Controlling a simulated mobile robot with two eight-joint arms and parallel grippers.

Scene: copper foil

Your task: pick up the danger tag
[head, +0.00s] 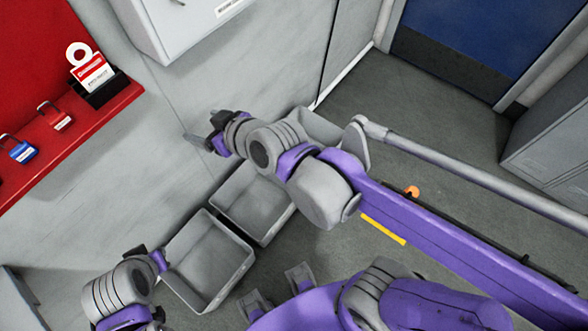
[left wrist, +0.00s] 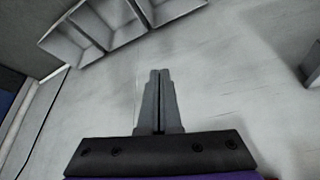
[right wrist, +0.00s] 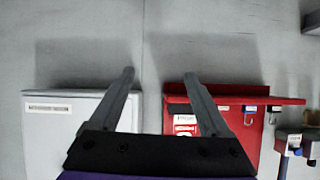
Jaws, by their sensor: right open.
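The danger tag (head: 93,71) is white and red with a round white top. It stands in a black holder (head: 105,88) on the red shelf (head: 70,140) at the upper left of the head view. It also shows in the right wrist view (right wrist: 184,122), partly behind a finger. My right gripper (head: 196,140) is open and empty, in front of the grey wall and apart from the tag. Its spread fingers (right wrist: 158,78) show in the right wrist view. My left gripper (left wrist: 160,75) is shut with nothing seen between its fingertips, away from the tag.
A red padlock (head: 55,116) and a blue padlock (head: 19,149) are at the red shelf. A white wall cabinet (head: 190,25) is beside the red board. Open grey bins (head: 210,260) stand low along the wall. Bare wall lies between cabinet and shelf.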

